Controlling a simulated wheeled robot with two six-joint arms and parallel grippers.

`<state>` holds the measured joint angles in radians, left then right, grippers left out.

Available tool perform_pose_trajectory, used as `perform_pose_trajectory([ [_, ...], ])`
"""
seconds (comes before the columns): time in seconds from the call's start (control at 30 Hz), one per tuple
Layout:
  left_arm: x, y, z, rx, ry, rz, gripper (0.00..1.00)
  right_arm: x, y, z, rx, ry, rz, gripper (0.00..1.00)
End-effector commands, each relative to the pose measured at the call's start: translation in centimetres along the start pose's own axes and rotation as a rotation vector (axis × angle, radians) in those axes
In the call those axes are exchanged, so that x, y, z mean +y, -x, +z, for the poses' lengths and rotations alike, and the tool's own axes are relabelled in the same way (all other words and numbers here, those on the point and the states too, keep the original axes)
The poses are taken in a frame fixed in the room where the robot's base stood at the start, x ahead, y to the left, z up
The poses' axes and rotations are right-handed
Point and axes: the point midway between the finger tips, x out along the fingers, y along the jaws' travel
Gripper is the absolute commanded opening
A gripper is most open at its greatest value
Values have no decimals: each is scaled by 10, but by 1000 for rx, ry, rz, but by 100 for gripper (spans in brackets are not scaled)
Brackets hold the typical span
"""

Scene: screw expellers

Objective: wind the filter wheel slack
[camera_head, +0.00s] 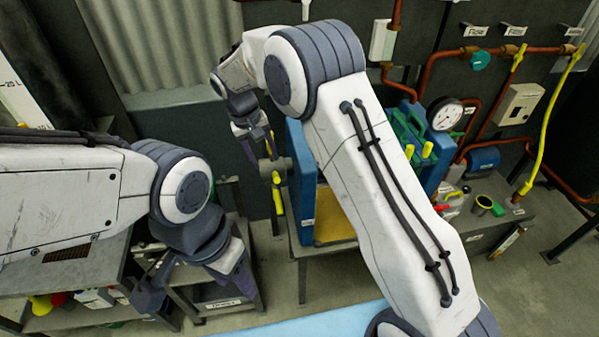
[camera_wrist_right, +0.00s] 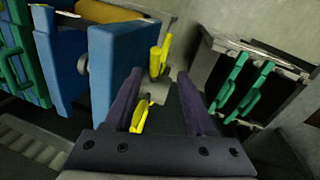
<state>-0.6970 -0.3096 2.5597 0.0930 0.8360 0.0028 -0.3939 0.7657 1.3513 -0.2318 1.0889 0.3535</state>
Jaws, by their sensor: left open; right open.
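The filter wheel, a grey hub with yellow handles (camera_head: 278,198), sits at the left end of the blue filter press (camera_head: 303,185). In the right wrist view, one yellow handle (camera_wrist_right: 140,116) shows between the fingers and another (camera_wrist_right: 158,60) shows just beyond the fingertips. My right gripper (camera_head: 257,148) is open at the wheel, with its fingers on either side of the near handle; whether they touch it I cannot tell. It also shows in the right wrist view (camera_wrist_right: 159,78). My left gripper (camera_head: 200,285) is open and empty at lower left, apart from the wheel.
My right arm hides the middle of the press. A pressure gauge (camera_head: 445,114), copper pipes (camera_head: 470,50) and a blue motor (camera_head: 484,159) stand to the right. A grey bench (camera_head: 75,270) is at left. Green handles (camera_wrist_right: 240,90) show at right in the right wrist view.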

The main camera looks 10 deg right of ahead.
Motion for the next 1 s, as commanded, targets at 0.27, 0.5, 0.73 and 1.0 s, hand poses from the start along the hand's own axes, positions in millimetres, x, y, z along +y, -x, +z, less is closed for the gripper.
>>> perform_pose_trajectory([
  [0.27,1,10,0,0,0,0,50,0,-26,-7,-5,-8,11,55],
  [0.5,2,27,-1,0,-3,0,50,0,-70,-7,-5,-7,9,55],
  [0.73,3,36,-2,0,-5,0,50,0,-101,-7,-3,-8,8,55],
  [1.0,3,37,-2,0,-5,0,50,1,-110,-7,0,-9,7,55],
])
